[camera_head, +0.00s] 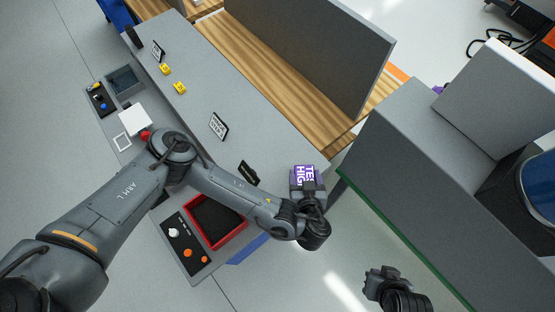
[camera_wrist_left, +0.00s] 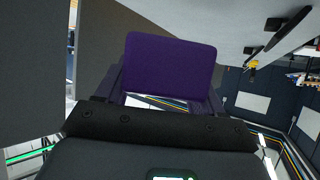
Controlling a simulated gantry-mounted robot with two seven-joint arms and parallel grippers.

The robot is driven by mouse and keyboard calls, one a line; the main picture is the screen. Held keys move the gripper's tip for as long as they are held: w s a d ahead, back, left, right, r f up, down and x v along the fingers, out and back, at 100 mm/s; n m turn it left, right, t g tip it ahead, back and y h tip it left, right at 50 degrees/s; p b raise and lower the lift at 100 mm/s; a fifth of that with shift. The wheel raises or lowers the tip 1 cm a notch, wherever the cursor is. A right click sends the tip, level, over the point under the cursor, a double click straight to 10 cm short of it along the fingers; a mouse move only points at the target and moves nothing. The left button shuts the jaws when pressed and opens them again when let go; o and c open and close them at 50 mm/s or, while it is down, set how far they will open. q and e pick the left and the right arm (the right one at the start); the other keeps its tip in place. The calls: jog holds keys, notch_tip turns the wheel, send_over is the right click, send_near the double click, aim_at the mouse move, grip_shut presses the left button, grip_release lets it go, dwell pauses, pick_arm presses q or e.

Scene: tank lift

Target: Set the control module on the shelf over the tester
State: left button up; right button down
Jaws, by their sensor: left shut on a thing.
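The control module (camera_head: 303,174) looks like a purple box with white lettering on its face. In the left wrist view the purple module (camera_wrist_left: 170,63) stands between the dark fingers. My right gripper (camera_head: 377,279) shows low in the head view, apart from everything; its jaws are unclear. I cannot tell which surface is the shelf over the tester.
A large grey unit with a green edge (camera_head: 405,241) fills the right; a floor gap lies between.

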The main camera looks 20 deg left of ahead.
aim_at(296, 174)
pick_arm(q)
jog(key=shift+s+a+r+n+g+y, duration=0.35)
jog(key=shift+a+r+n+g+y, duration=0.15)
jog(key=shift+a+r+n+y, duration=0.4)
jog(key=shift+s+a+r+n+g+y, duration=0.15)
jog(key=shift+r+n+g+y, duration=0.15)
jog(key=shift+r+n+y, duration=0.15)
jog(key=shift+a, duration=0.1)
jog(key=shift+a+f+n+b, duration=0.1)
jog(key=shift+a+n+b, duration=0.15)
jog(key=shift+b, duration=0.1)
jog(key=x, duration=0.3)
jog(key=s+a+x, duration=0.1)
jog(key=x, duration=0.3)
jog(key=a+x, duration=0.1)
jog(key=x, duration=0.3)
jog(key=shift+s+a+f+b, duration=0.1)
jog(key=shift+f+b, duration=0.05)
jog(key=shift+b, duration=0.25)
jog(key=shift+w+a+f, duration=0.25)
jog(key=shift+a+f, duration=0.1)
jog(key=shift+f+p, duration=0.35)
jog(key=shift+f, duration=1.7)
